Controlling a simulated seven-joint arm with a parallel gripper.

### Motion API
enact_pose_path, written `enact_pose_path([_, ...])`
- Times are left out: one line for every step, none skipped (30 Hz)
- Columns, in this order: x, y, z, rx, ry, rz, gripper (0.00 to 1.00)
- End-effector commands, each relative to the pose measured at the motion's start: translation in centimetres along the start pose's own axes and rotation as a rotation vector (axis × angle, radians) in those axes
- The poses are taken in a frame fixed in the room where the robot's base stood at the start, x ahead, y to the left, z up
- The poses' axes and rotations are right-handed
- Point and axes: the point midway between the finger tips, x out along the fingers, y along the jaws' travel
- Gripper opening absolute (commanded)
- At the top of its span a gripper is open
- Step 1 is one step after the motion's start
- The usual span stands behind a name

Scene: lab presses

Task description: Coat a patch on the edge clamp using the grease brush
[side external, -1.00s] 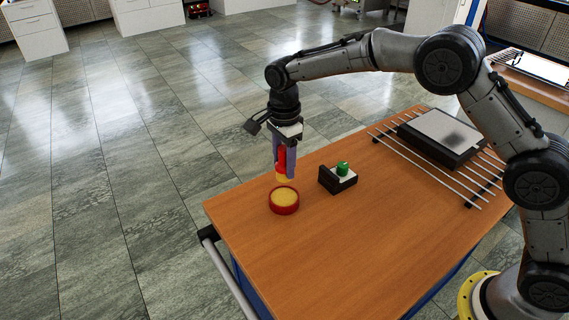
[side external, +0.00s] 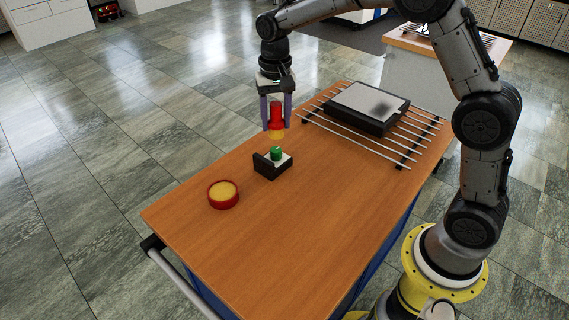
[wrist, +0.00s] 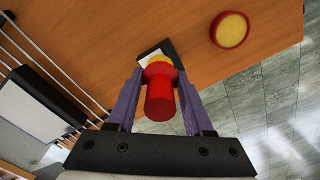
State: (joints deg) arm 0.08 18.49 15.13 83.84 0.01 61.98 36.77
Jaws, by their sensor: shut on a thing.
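My gripper (side external: 276,123) is shut on the red grease brush (side external: 276,112), which hangs upright with its yellow tip down. In the wrist view the brush (wrist: 160,95) sits between the two purple fingers. The small black L-shaped block with a white top (side external: 271,168), which looks like the edge clamp, stands on the table just below the brush. A green knob (side external: 276,153) sits on it. The yellow tip is above the knob, apparently apart from it. In the wrist view the brush hides the knob and part of the block (wrist: 168,49).
A round red dish with a yellow filling (side external: 223,194) stands left of the block. The front of the wooden table (side external: 290,235) is clear.

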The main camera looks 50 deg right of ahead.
Motion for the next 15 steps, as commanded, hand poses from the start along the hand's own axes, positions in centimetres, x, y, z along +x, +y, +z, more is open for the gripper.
enact_pose_path([0.2,0.2,0.2,-0.069,-0.005,0.003,0.00])
enact_pose_path([0.3,0.2,0.3,-0.110,-0.007,0.004,0.00])
enact_pose_path([0.3,0.2,0.3,-0.159,-0.008,0.005,0.00])
enact_pose_path([0.4,0.3,0.4,-0.192,-0.009,0.005,0.00])
enact_pose_path([0.4,0.3,0.4,-0.222,-0.010,0.006,0.00])
enact_pose_path([0.4,0.2,0.4,-0.256,-0.009,0.005,0.00])
enact_pose_path([0.4,0.2,0.4,-0.277,-0.009,0.005,0.00])
enact_pose_path([0.4,0.2,0.4,-0.295,-0.009,0.005,0.00])
enact_pose_path([0.4,0.1,0.4,-0.315,-0.008,0.004,0.00])
enact_pose_path([0.5,-0.1,0.4,-0.324,-0.008,0.004,0.00])
enact_pose_path([0.5,-0.4,0.3,-0.329,-0.008,0.004,0.00])
enact_pose_path([0.5,-1.1,0.3,-0.331,-0.008,0.004,0.00])
enact_pose_path([0.5,-1.7,0.3,-0.328,-0.008,0.004,0.00])
enact_pose_path([0.5,-2.3,0.3,-0.322,-0.008,0.004,0.00])
enact_pose_path([0.6,-3.0,0.3,-0.315,-0.009,0.005,0.00])
